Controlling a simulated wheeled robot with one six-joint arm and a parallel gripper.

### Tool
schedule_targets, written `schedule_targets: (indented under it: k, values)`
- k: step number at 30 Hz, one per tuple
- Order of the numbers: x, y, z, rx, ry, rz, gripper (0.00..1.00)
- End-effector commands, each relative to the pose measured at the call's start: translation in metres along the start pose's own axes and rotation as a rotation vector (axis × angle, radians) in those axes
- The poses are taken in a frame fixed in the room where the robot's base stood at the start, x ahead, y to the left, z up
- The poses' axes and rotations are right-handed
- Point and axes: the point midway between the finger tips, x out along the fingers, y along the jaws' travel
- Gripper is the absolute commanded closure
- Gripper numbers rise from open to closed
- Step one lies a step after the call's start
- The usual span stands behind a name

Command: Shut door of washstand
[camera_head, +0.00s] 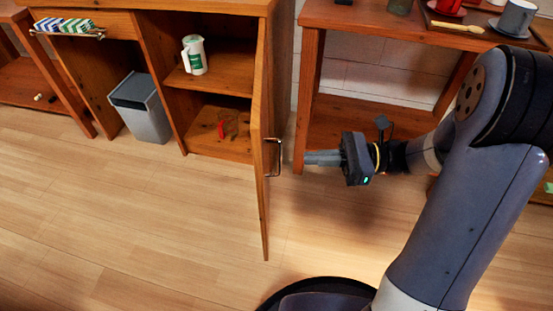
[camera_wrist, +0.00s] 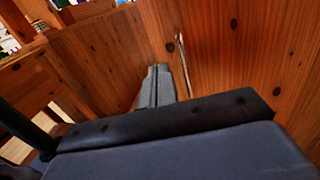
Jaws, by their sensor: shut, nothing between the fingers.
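The washstand (camera_head: 278,60) is a wooden cabinet in the upper middle of the head view. Its door (camera_head: 262,150) stands wide open, swung out toward me and seen nearly edge-on. A metal handle (camera_head: 273,158) sits on the door's right-hand face. My gripper (camera_head: 308,158) is shut and empty, pointing left, just right of the handle; whether it touches is unclear. In the wrist view, my shut fingers (camera_wrist: 157,88) are close to the wooden door (camera_wrist: 235,50), with a thin metal handle (camera_wrist: 183,62) beside them.
Inside the open compartment are a white-and-green jug (camera_head: 194,56) and a red item (camera_head: 222,128). A grey bin (camera_head: 141,108) stands left. A side table (camera_head: 400,32) with a tray and cup is behind my arm. The floor (camera_head: 130,220) in front is clear.

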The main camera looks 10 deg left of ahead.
Motion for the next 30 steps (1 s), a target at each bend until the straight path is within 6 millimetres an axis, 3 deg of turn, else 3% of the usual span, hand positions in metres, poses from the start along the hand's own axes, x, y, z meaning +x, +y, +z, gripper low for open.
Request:
schedule_targets:
  k: [6, 13, 19, 30]
  values:
    - [0.042, 0.001, -0.003, -0.003, 0.001, 0.005, 1.0]
    - [0.072, 0.001, -0.002, -0.001, 0.001, 0.004, 1.0]
    - [0.082, 0.001, -0.001, -0.001, 0.001, 0.002, 1.0]
    - [0.083, 0.0, 0.0, 0.0, 0.001, 0.0, 1.0]
